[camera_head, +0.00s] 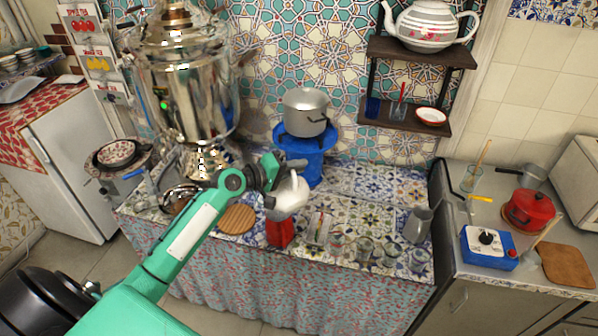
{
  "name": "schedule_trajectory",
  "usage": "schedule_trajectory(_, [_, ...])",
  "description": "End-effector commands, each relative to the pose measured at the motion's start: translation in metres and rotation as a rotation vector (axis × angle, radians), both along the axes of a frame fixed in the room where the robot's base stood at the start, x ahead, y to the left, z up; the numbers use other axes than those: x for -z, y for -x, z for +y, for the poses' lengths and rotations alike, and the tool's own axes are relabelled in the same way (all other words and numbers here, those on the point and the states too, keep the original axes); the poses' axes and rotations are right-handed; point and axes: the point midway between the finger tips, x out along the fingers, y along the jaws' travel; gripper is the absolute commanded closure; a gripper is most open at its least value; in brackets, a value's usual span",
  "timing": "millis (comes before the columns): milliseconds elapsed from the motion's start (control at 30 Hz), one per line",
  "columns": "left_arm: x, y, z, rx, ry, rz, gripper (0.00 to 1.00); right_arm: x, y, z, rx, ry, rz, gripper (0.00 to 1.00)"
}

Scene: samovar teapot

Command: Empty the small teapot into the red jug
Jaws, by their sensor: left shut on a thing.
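The small white teapot (288,200) is in the middle of the head view, above the tiled counter. My left gripper (270,184) reaches it from the left and is shut on it. The teapot looks tilted, but its spout and handle are hard to make out. The red jug (281,234) stands on the counter directly below the teapot in the picture. The teapot hides the jug's top, so I cannot tell whether they touch or whether anything flows. My right gripper is not in view.
A large shiny samovar (182,85) stands behind and left of my gripper. A grey pot (306,112) sits on a blue stand behind the teapot. A round wooden board (237,219) lies left of the jug. Several glasses and a grey pitcher (418,224) stand to the right.

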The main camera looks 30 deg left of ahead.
Motion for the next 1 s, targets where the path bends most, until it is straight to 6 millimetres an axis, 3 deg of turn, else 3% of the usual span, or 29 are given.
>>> schedule_trajectory(1000, [-0.021, -0.037, 0.054, -0.001, 0.254, 0.169, 1.0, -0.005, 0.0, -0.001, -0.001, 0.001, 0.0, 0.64])
